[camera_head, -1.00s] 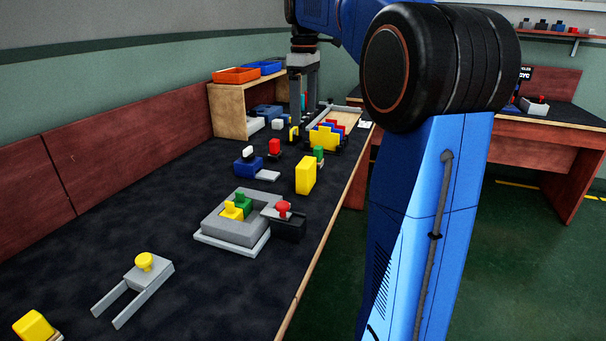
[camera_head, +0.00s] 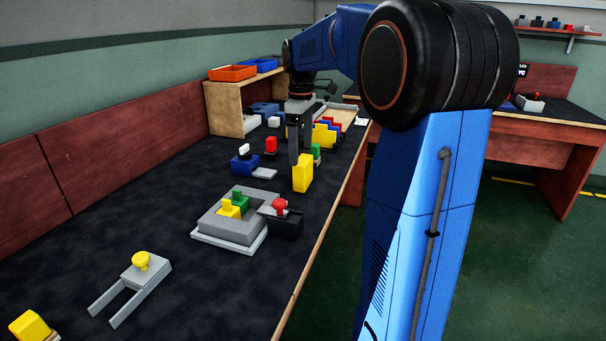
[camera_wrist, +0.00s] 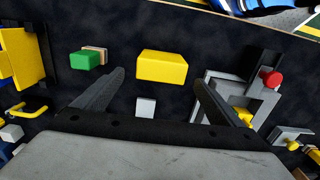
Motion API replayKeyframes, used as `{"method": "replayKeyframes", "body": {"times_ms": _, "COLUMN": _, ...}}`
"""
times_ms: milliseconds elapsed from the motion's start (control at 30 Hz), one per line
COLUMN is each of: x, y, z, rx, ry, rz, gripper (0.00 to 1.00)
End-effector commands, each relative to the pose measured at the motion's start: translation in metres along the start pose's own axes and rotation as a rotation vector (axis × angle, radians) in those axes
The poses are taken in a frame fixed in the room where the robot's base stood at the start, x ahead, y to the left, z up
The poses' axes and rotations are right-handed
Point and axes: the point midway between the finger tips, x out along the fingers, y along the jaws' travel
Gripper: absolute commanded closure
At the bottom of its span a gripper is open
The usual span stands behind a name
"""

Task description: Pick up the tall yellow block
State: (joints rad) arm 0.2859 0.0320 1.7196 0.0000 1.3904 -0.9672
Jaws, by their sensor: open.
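The tall yellow block (camera_head: 302,174) stands upright on the dark table, near its right edge in the head view. In the wrist view the yellow block (camera_wrist: 162,66) shows beyond the fingertips, between the lines of the two fingers. My gripper (camera_head: 300,156) points down just above and behind the block in the head view, its fingers partly overlapping the block's top edge. In the wrist view my gripper (camera_wrist: 158,80) is open, with nothing between its fingers. I cannot tell whether a finger touches the block.
A green block (camera_wrist: 86,60) stands near the left finger. A grey fixture with a red knob (camera_wrist: 271,78) lies near the right finger. A blue piece with a white top (camera_head: 244,161) and a yellow rack (camera_head: 325,136) stand nearby. A wooden shelf (camera_head: 226,112) stands further back.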

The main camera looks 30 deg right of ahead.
Motion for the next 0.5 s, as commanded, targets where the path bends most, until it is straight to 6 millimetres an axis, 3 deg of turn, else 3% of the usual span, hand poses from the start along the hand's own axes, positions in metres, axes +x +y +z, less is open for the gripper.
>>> {"method": "replayKeyframes", "body": {"times_ms": 300, "x": 0.040, "y": -0.002, "z": 0.007, "rx": 0.000, "ry": 0.000, "rz": 0.000, "gripper": 0.09}}
{"method": "replayKeyframes", "body": {"times_ms": 500, "x": 0.048, "y": -0.002, "z": 0.006, "rx": 0.000, "ry": 0.000, "rz": 0.000, "gripper": 0.09}}
